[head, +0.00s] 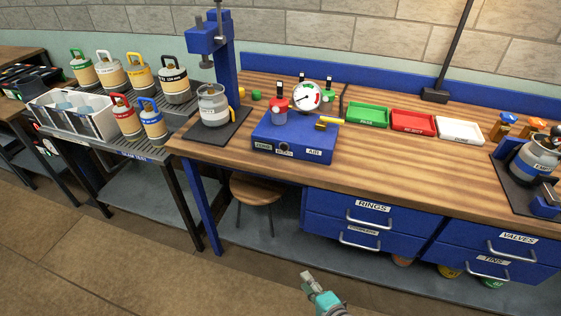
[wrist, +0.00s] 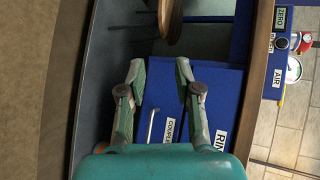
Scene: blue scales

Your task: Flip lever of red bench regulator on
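A blue box (head: 293,139) stands on the workbench in the head view, with small labels on its front, one reading AIR. On it are a red regulator body (head: 276,112), a round white gauge (head: 307,96) and a yellow lever-like handle (head: 328,122) at its right. I cannot tell the lever's on or off position. In the wrist view the blue box (wrist: 269,72) shows at the right, with the gauge (wrist: 293,70) and a red part (wrist: 304,43). My gripper (wrist: 160,64) is open and empty, and in the head view (head: 306,278) it is low in front of the bench, well apart from the box.
The wooden bench top (head: 400,160) overhangs blue drawers (head: 350,213) with metal handles. A stool (head: 256,189) stands under the bench. A scale with a grey canister (head: 214,106) is left of the box; green (head: 367,116), red and white trays are right. Floor before the bench is clear.

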